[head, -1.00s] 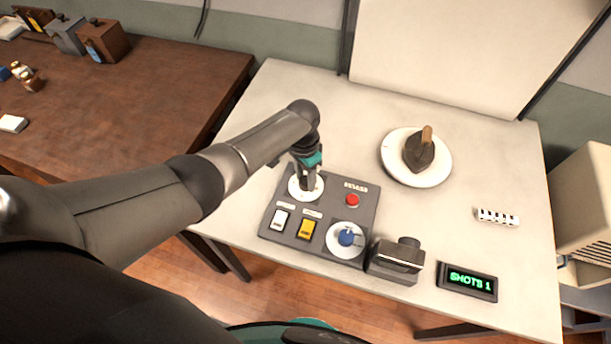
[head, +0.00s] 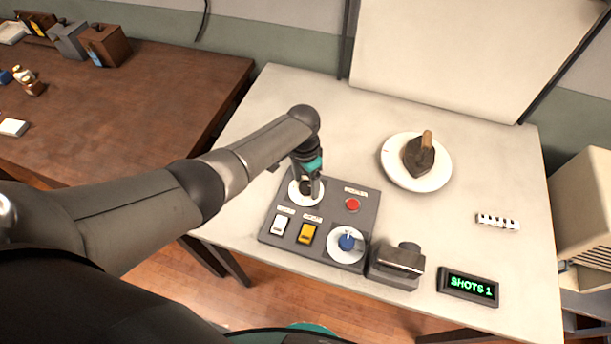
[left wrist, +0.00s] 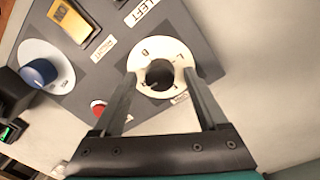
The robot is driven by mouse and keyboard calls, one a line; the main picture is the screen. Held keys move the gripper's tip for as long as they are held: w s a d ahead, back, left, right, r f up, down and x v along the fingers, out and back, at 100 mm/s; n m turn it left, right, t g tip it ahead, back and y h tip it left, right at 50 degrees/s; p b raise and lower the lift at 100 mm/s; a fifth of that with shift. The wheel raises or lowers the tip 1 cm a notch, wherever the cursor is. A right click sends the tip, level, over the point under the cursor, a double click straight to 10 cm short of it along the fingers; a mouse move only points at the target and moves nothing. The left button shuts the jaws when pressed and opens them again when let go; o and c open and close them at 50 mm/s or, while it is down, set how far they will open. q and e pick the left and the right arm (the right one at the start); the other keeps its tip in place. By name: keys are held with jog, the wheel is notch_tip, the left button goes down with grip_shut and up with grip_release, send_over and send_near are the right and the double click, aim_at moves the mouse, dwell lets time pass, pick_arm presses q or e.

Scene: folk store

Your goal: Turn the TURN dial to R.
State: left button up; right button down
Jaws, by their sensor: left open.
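The TURN dial is a black knob (left wrist: 159,74) on a white disc (left wrist: 146,56) with small letters round its rim. Its pointer direction is hard to tell. In the head view the disc (head: 297,197) sits at the panel's far left corner, partly hidden by my left gripper (head: 312,190). The left gripper is open and points down over the dial. In the left wrist view its fingers (left wrist: 160,78) stand on either side of the knob; contact cannot be told. My right gripper is out of view.
The grey panel (head: 336,200) also has a red button (head: 352,205), a white switch (head: 280,225), a yellow switch (head: 306,233) and a blue dial (head: 347,241). A dark box (head: 397,265) and a SHOTS 1 display (head: 467,286) stand to the right.

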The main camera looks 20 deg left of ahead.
aim_at(304, 183)
pick_arm(q)
notch_tip(304, 183, up, 15)
jog(key=p, duration=0.3)
jog(key=shift+w+a, duration=0.2)
jog(key=shift+a, duration=0.15)
dwell(0.4)
